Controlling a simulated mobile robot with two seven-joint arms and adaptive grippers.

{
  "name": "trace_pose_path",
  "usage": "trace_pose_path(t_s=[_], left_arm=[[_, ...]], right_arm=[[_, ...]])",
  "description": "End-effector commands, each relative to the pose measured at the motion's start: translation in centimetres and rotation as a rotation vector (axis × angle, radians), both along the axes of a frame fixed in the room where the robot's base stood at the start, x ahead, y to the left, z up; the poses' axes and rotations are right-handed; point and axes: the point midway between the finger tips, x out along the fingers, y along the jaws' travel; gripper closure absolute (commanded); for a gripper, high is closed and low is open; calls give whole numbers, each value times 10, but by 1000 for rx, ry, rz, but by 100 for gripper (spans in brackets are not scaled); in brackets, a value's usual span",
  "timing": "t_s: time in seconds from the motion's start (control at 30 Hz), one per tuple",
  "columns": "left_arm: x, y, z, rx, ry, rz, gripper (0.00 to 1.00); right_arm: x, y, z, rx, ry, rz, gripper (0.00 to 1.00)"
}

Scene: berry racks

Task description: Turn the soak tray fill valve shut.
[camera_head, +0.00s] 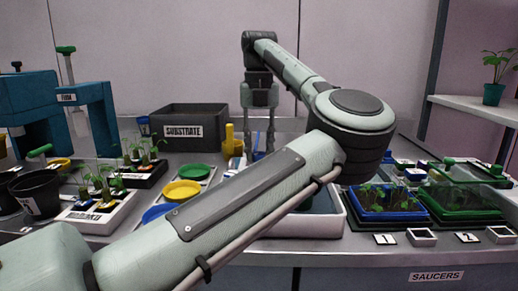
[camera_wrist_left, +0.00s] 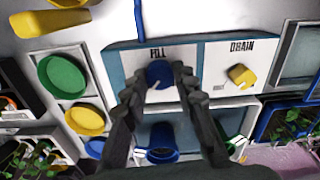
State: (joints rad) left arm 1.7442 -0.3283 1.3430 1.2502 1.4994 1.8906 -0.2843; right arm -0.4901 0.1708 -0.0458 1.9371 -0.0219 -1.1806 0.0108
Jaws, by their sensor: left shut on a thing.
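The fill valve is a round blue knob (camera_wrist_left: 160,73) with a pale pointer mark, on a white panel under the word FILL in the left wrist view. My left gripper (camera_wrist_left: 160,82) has its fingers on both sides of the knob and is shut on it. In the head view my left gripper (camera_head: 262,145) points down at the back of the bench. My own forearm covers much of the soak tray (camera_head: 320,226), whose pale front rim shows. My right gripper is not in view.
A yellow drain knob (camera_wrist_left: 241,76) sits right of the fill knob. Green and yellow saucers (camera_wrist_left: 62,76) lie to the left. A substrate bin (camera_head: 188,130) stands behind, and seedling trays (camera_head: 388,203) stand at right.

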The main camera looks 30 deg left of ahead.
Motion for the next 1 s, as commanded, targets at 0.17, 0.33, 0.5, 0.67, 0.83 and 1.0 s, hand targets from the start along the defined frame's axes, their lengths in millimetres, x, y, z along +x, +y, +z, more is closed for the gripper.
trace_pose_path(t_s=[0.17,0.33,0.5,0.67,0.83,1.0], left_arm=[[0,0,1,1,-2,-3,100],[0,0,1,1,-2,-2,100],[0,0,1,1,-2,-2,54],[0,0,0,1,-1,-1,51],[0,0,2,1,-1,-1,51],[0,1,21,2,-4,0,51]], right_arm=[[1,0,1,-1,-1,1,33],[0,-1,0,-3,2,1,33],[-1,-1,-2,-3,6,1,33],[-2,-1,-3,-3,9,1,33],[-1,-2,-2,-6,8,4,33],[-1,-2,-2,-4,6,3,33]])
